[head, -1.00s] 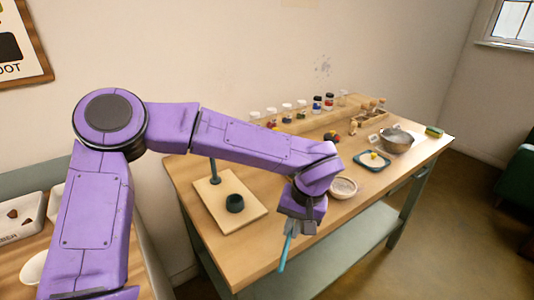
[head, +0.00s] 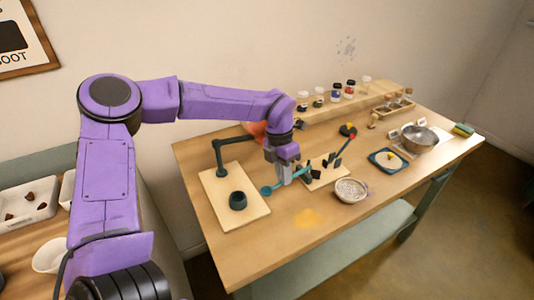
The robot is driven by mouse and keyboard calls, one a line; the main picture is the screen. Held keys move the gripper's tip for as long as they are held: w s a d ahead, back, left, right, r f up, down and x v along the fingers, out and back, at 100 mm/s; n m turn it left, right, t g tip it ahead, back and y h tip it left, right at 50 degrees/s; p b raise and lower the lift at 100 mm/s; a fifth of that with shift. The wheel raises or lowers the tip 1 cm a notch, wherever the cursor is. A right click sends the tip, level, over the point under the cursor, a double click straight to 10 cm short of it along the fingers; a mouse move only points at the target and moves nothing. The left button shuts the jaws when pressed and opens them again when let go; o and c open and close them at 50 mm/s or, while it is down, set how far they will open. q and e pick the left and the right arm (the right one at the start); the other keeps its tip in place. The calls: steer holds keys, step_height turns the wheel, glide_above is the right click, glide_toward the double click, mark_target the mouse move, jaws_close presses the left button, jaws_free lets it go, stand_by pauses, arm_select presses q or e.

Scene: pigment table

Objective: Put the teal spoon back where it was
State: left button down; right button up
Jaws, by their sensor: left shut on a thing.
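My left gripper (head: 285,178) is shut on the teal spoon (head: 268,190), over the middle of the table. The spoon lies roughly level, its round end to the left near the edge of a wooden board and its other end to the right, close to a small wooden rack (head: 318,184) with dark upright holders. I cannot tell whether the spoon touches the rack. A red-tipped tool (head: 350,139) is at the rack's back right. The fingers hide part of the spoon. My right gripper is not in view.
A board (head: 218,212) with a dark stand and a dark cup (head: 238,200) is to the left. A white bowl (head: 350,191), a blue tray (head: 374,160) and a metal bowl (head: 420,139) are to the right.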

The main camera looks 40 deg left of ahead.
arm_select(q)
steer(key=a+r+n+t+y+p, duration=0.2)
steer(key=a+n, duration=0.5)
steer(key=n, duration=1.4)
steer(key=shift+t, duration=0.5)
steer(key=shift+s+b+x, duration=0.2)
steer(key=shift+b+x, duration=0.4)
steer(key=shift+x, duration=0.65)
steer(key=shift+s+b+x, duration=0.15)
steer(key=shift+b+x, duration=0.45)
steer(key=shift+x, duration=0.7)
steer(key=shift+s+b+x, duration=0.2)
steer(key=shift+b+x, duration=0.4)
steer(key=shift+x, duration=0.65)
steer(key=shift+a+f+b, duration=0.15)
steer(key=shift+f+b, duration=0.15)
steer(key=shift+f, duration=0.15)
steer(key=c, duration=1.1)
jaws_free()
steer(key=b+v, duration=0.1)
steer(key=v, duration=0.9)
steer(key=shift+r, duration=0.4)
